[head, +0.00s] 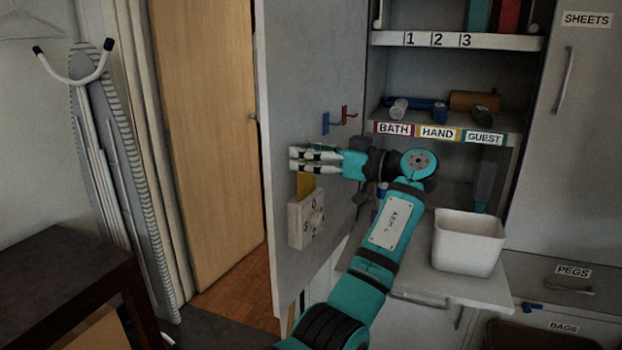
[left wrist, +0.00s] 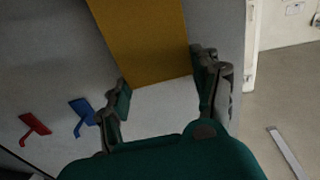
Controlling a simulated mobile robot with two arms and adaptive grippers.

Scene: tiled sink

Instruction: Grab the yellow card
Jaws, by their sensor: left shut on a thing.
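The yellow card (head: 305,184) stands upright against the grey cupboard door. Its lower end is at the top of a white box with a dial (head: 306,220); I cannot tell how deep it sits there. My left gripper (head: 302,160) is at the card's upper end, with its fingers pointing left in the head view. In the left wrist view the wide yellow card (left wrist: 140,38) reaches in between the two fingers (left wrist: 160,88), which are shut on its end. The fingers hide part of the card in the head view. My right gripper is not in view.
The open grey door (head: 285,80) carries blue and red hooks (head: 338,120) above the gripper. A white bin (head: 468,242) stands on a pull-out shelf at right. Labelled shelves (head: 440,131) are behind my arm. An ironing board (head: 115,180) leans at left.

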